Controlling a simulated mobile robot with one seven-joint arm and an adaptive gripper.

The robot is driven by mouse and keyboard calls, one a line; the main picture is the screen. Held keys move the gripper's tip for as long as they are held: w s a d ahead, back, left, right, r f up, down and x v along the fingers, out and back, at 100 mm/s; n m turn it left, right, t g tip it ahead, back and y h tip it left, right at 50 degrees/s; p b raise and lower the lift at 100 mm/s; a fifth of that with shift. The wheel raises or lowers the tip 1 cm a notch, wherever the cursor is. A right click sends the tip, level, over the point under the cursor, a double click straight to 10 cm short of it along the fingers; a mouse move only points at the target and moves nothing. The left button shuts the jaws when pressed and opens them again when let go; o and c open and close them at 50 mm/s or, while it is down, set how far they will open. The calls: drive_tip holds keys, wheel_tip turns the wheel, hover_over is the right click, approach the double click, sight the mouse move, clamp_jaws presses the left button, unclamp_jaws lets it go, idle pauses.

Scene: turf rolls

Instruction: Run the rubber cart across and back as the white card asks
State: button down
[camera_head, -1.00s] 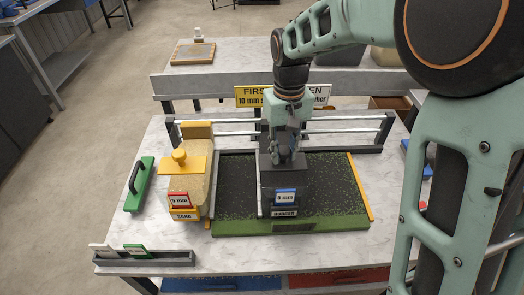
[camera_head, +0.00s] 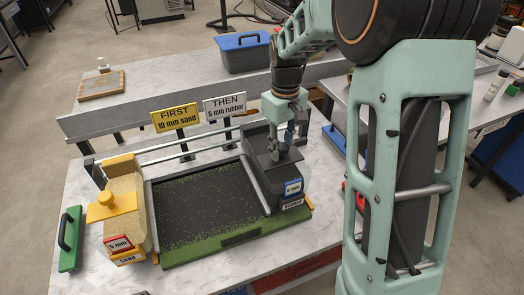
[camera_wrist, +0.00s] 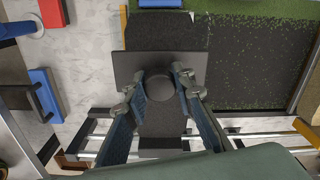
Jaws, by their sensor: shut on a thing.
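The black rubber cart (camera_head: 264,165) stands at the right end of the green-edged turf tray (camera_head: 222,242). Its front has a blue "5 mm" card (camera_head: 293,187) and a "RUBBER" label. My gripper (camera_head: 284,150) is shut on the cart's round knob; the wrist view shows both fingers against this knob (camera_wrist: 158,88). The white card (camera_head: 226,106) reads "THEN 5 mm rubber". The yellow card (camera_head: 174,117) beside it reads "FIRST 10 mm sand". Left of the cart, the bed is dark with green flecks, mostly near its edges.
The sand cart (camera_head: 124,190), with a yellow knobbed lid and a red "5 mm" card, stands left of the tray. Silver rails (camera_head: 180,145) run behind the tray. A green handled tool (camera_head: 70,238) lies far left.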

drive_tip(key=w+d+p, duration=0.1)
drive_tip(key=w+d, duration=0.3)
drive_tip(key=d, duration=0.8)
drive_tip(key=shift+d+p, duration=0.3)
drive_tip(key=shift+p, duration=0.05)
drive_tip(key=shift+w+d+r, duration=0.1)
drive_tip(key=c, duration=1.6)
unclamp_jaws()
drive_tip(key=shift+d, duration=0.1)
wheel_tip(320, 180, up, 12)
